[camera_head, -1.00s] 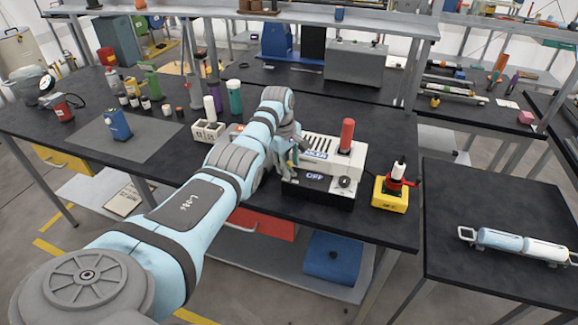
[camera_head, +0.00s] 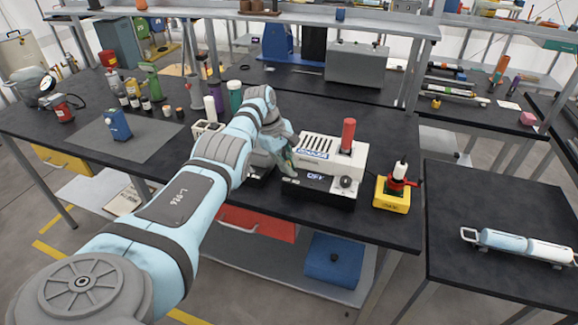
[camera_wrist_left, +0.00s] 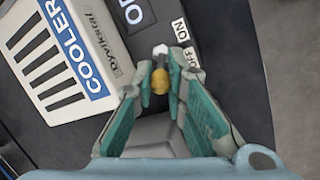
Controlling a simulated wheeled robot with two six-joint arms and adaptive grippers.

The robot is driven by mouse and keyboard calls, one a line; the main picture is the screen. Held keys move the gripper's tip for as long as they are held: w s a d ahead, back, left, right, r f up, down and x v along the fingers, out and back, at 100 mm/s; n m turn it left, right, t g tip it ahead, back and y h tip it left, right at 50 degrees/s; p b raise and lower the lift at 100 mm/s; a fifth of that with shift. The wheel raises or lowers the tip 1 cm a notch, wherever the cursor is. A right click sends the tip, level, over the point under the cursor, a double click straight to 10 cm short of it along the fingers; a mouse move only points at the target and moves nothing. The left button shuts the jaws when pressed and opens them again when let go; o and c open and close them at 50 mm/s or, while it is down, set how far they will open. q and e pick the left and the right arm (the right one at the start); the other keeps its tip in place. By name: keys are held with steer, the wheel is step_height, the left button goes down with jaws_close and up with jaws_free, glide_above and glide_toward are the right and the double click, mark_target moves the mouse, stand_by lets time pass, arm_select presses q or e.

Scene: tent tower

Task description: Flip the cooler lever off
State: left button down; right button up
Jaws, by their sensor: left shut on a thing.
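The cooler (camera_head: 322,147) is a white box with vents and a dark lower front, near the table's front edge. Its blue COOLER label (camera_wrist_left: 76,50) shows in the left wrist view. The dark front panel (camera_head: 316,177) bears blurred letters that look like OFF. Small white ON and OFF tags (camera_wrist_left: 181,30) sit beside the lever. The lever's yellowish knob (camera_wrist_left: 160,82) is between my left fingertips. My left gripper (camera_head: 291,171) is at the cooler's front left corner, shut on the lever. The lever is hidden in the head view. My right gripper is out of view.
A red cylinder (camera_head: 347,135) stands at the cooler's right end. A yellow box with a red-and-white fitting (camera_head: 391,200) is right of it. A white block with holes (camera_head: 207,129) and bottles stand behind my left arm. Clear table lies beyond the cooler.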

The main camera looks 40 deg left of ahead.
arm_select(q)
steer(key=c, duration=1.6)
jaws_free()
steer(key=shift+a, duration=0.1)
steer(key=shift+s, duration=0.1)
steer(key=shift+r, duration=0.15)
steer(key=v, duration=1.1)
steer(key=shift+s+r, duration=0.1)
steer(key=shift+r, duration=0.2)
steer(key=shift+a, duration=0.15)
